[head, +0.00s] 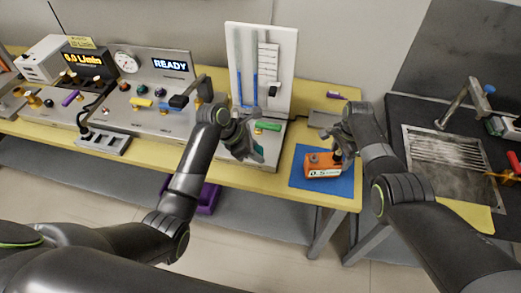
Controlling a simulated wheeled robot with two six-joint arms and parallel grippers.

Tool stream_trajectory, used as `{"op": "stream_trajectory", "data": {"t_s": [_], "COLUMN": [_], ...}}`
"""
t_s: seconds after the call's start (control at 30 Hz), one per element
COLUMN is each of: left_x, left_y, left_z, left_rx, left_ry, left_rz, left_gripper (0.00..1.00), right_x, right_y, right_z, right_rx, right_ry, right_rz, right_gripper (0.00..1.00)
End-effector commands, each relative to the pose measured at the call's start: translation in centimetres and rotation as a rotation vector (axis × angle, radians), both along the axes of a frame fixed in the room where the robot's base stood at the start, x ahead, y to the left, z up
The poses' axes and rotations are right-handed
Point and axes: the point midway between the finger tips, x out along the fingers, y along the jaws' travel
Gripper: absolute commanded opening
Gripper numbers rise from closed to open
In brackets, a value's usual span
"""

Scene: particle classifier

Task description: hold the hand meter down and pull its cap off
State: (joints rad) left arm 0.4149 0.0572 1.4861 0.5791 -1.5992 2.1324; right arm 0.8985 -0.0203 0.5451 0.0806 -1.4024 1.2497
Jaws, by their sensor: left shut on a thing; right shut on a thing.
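The orange hand meter (318,159) lies on a blue mat (345,186) at the right end of the yellow bench, its white label reading "0.5". My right gripper (338,151) reaches down to its upper right part and is shut on a small dark and brass-coloured piece there, which looks like the cap. The fingers partly hide this piece, and I cannot tell whether it is still seated. My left gripper (254,152) is away to the left, in front of the white panel's base. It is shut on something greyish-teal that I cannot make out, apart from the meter.
A white panel (285,45) with blue tubes stands behind my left gripper, with a green handle (268,126) on its base. A console with a READY display (170,65) stands left. A dark bench with a metal grille (445,155) is right. A purple bin (207,197) sits below.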

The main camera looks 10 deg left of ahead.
Motion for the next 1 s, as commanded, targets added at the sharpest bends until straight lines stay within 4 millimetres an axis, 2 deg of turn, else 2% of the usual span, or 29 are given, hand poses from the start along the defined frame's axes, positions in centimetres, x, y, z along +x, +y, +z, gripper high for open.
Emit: {"op": "stream_trajectory", "data": {"t_s": [0.23, 1.0], "left_x": [0.1, 0.1], "left_y": [0.0, 0.0], "left_z": [0.3, 4.2], "left_rx": [-0.001, 0.001], "left_ry": [-0.001, -0.002], "left_rz": [0.001, 0.001], "left_gripper": [0.07, 0.07], "right_x": [0.0, 0.0], "right_y": [0.1, 0.1], "right_z": [0.0, 0.0], "right_rx": [0.002, 0.003], "right_ry": [0.001, -0.001], "right_rz": [0.000, 0.000], "right_gripper": [0.13, 0.13]}}
